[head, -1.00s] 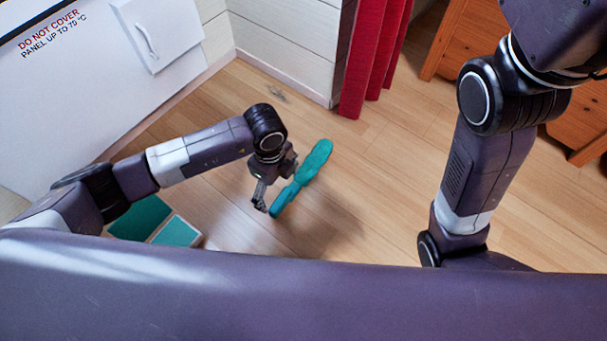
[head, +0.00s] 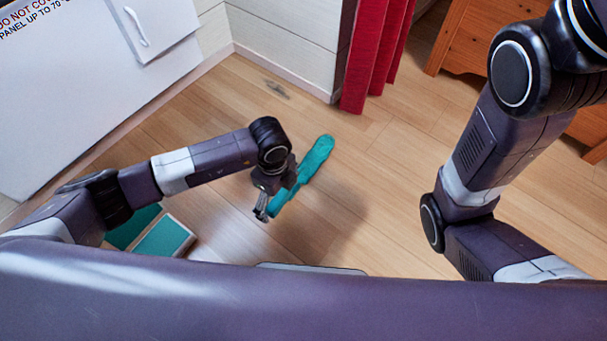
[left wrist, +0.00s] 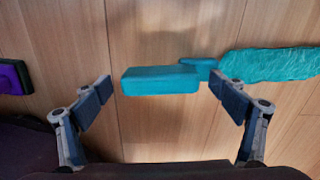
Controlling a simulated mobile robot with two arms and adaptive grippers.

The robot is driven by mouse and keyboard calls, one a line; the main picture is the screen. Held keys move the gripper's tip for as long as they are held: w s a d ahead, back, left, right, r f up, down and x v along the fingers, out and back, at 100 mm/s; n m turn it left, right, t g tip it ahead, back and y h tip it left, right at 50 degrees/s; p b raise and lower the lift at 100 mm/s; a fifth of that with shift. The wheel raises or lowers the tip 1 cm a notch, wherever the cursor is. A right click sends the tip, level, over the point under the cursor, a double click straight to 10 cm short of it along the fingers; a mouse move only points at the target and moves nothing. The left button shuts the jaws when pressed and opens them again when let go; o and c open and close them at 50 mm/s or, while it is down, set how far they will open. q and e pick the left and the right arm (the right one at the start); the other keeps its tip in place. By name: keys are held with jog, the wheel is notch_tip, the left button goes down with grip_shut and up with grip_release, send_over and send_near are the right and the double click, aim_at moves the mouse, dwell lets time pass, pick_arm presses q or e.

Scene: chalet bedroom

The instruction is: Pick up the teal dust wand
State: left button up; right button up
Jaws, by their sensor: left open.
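The teal dust wand (head: 316,158) lies in the middle of the wooden floor in the head view, with its fluffy head up and to the right. In the left wrist view its block-like handle (left wrist: 160,80) shows between and beyond the fingers, and its fluffy head (left wrist: 268,65) reaches to the right edge. My left gripper (head: 262,210) is at the handle end of the wand in the head view, partly covering it. In the left wrist view the left gripper (left wrist: 163,92) has its fingers wide apart and nothing between them is gripped. My right arm shows, but its gripper does not.
A teal and dark green flat object (head: 163,236) lies on the floor under my left arm. A white heater panel (head: 75,90) stands at the left. A red curtain (head: 375,55) hangs at the back, and a wooden cabinet (head: 470,40) stands at the right. A purple and black item (left wrist: 12,77) is at the wrist view's left edge.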

pick_arm(q)
jog(key=c, duration=1.4)
jog(key=shift+r, duration=0.1)
